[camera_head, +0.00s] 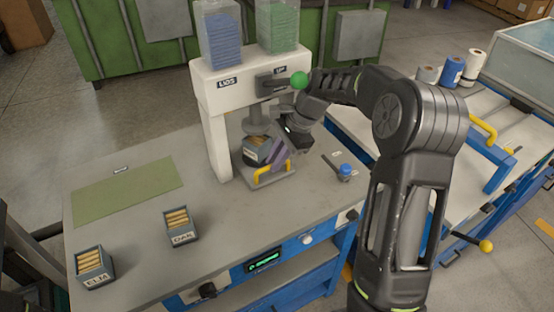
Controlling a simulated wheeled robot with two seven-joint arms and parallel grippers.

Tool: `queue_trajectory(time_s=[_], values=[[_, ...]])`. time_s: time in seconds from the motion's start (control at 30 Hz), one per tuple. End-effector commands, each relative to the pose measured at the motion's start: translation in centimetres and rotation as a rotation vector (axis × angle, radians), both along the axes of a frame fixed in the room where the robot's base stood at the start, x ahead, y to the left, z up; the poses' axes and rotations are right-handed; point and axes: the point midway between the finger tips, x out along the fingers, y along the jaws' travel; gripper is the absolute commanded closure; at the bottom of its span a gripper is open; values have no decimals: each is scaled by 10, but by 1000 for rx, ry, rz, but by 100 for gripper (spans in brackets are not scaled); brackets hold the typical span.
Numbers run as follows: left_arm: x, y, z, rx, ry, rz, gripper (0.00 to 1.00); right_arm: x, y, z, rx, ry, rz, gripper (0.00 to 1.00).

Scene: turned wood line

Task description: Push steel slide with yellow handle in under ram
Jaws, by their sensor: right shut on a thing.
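The steel slide (284,183) with its yellow handle (258,177) sits at the foot of the white press (216,133). A small grey box (252,158) with wooden pieces stands on it, below the ram (257,127). My right gripper (274,164) reaches down from the right with its fingers at the handle and is shut on it. The fingers and wrist hide part of the box and the slide. My left gripper is not in view.
Boxes marked OAK (181,236) and ELM (96,278) stand on the grey bench (140,225) near a green mat (125,190). A green-knobbed lever (299,80) is close above my right wrist. A blue-capped item (345,170) stands at the right.

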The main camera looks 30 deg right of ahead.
Motion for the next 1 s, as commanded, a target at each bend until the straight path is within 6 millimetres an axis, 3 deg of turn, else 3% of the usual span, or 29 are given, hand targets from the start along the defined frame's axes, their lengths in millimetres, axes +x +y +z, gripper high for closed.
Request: queue_trajectory(time_s=[0.13,0.17,0.4,0.77,1.0], values=[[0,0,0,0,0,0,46,5,-1,3,-3,-16,-5,100],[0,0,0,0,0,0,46,5,-1,3,-4,-17,-4,86],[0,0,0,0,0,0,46,4,-1,2,-3,-13,-4,66],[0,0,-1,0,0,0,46,2,-2,6,-3,-10,-4,66],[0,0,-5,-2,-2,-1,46,-4,-14,34,-3,-12,-3,66]])
